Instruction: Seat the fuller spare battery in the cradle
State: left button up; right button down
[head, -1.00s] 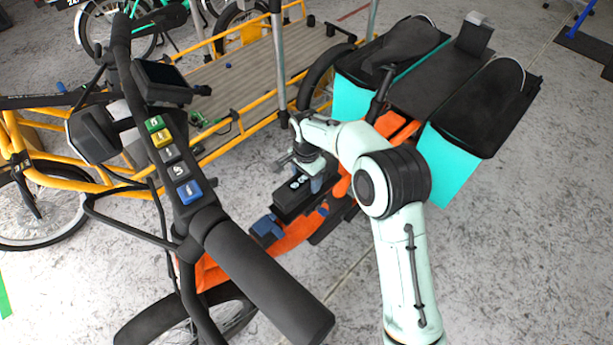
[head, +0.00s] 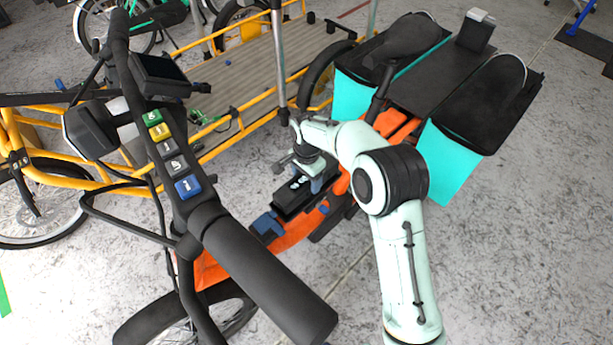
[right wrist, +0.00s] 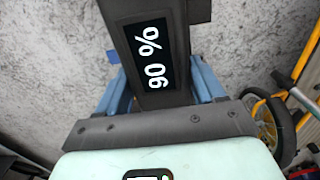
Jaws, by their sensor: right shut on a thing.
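My right gripper (head: 306,183) is shut on a black battery (head: 291,202) above the orange bike frame (head: 290,242). In the right wrist view the battery (right wrist: 178,12) lies between my two blue fingers, and its display appears to read 90 %. A blue part (head: 267,226), perhaps of the cradle, shows at the battery's near end on the frame. The cradle is mostly hidden under the battery and my arm, and I cannot tell whether the battery touches it. My left gripper is not in view.
A black handlebar (head: 262,275) with coloured buttons crosses the left foreground. A yellow cargo bike (head: 240,128) with a slatted deck stands behind. Turquoise-sided black panniers (head: 455,165) are at the right. The floor at the right is clear.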

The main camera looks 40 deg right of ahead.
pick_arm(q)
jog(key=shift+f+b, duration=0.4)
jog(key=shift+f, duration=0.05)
pick_arm(e)
jog(key=shift+f, duration=0.85)
jog(key=shift+c, duration=0.2)
grip_release()
jog(key=shift+f, duration=0.15)
notch_tip(320, 180, up, 8)
jog(key=p, duration=0.2)
jog(key=shift+r+p, duration=0.25)
jog(key=shift+p, duration=0.1)
notch_tip(320, 180, up, 4)
jog(key=shift+r+p, duration=0.1)
jog(key=shift+p, duration=0.5)
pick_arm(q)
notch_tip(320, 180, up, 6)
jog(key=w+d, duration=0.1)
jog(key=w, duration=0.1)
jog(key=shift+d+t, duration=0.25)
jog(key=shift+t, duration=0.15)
pick_arm(e)
jog(key=shift+r, duration=0.5)
